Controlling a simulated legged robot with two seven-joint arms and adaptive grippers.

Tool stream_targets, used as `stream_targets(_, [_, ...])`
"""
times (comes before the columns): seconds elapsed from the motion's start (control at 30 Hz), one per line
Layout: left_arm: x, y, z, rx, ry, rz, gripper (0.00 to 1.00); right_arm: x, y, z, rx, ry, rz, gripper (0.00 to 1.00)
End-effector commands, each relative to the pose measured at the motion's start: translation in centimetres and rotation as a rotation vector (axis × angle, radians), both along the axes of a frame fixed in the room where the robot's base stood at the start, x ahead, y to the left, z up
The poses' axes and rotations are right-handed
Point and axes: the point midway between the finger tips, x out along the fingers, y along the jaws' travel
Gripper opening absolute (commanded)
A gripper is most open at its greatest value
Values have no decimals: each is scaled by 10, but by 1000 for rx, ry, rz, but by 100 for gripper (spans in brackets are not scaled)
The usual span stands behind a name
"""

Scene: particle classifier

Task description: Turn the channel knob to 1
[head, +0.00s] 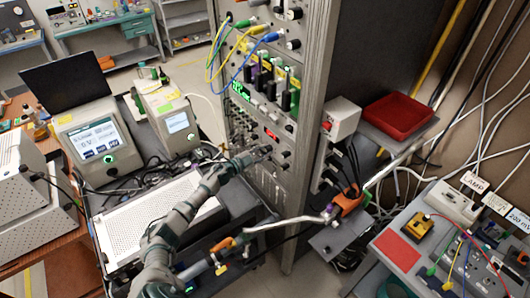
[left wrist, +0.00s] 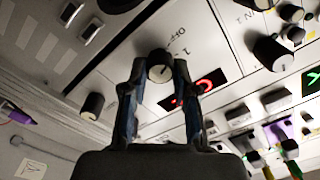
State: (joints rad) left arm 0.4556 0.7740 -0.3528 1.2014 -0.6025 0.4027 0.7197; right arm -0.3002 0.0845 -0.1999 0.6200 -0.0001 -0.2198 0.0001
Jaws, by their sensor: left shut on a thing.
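My left gripper (head: 264,151) reaches the rack's front panel (head: 262,180) in the head view. In the left wrist view its two fingers (left wrist: 161,66) stand on either side of a dark round knob (left wrist: 158,58) with a pale face, and the gripper is shut on it. Beside this knob the panel carries the marks "OFF" and "1". A light line shows on the knob's face, but I cannot tell exactly which mark it points at. In the head view the gripper hides the knob. My right gripper is not in view.
A red lit display (left wrist: 198,88) sits right beside the held knob. Other knobs (left wrist: 92,106) and (left wrist: 270,52) stand out from the panel nearby. Plugged cables (head: 243,42) hang higher on the rack. A white perforated box (head: 150,225) lies below my left arm.

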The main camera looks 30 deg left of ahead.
Motion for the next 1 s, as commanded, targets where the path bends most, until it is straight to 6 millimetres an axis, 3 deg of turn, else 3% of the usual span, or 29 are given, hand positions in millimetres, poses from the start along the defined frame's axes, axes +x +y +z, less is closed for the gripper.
stream_targets(0.03, [-2, 1, -10, 7, 13, 2, 0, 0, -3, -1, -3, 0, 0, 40])
stream_targets(0.37, [-2, 1, -11, 131, -35, 0, 0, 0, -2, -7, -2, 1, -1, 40])
stream_targets(0.67, [-2, 1, -13, 363, -129, -1, 0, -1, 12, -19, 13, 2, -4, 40])
stream_targets(1.0, [-2, 1, -12, 596, -225, -3, 0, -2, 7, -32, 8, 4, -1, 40])
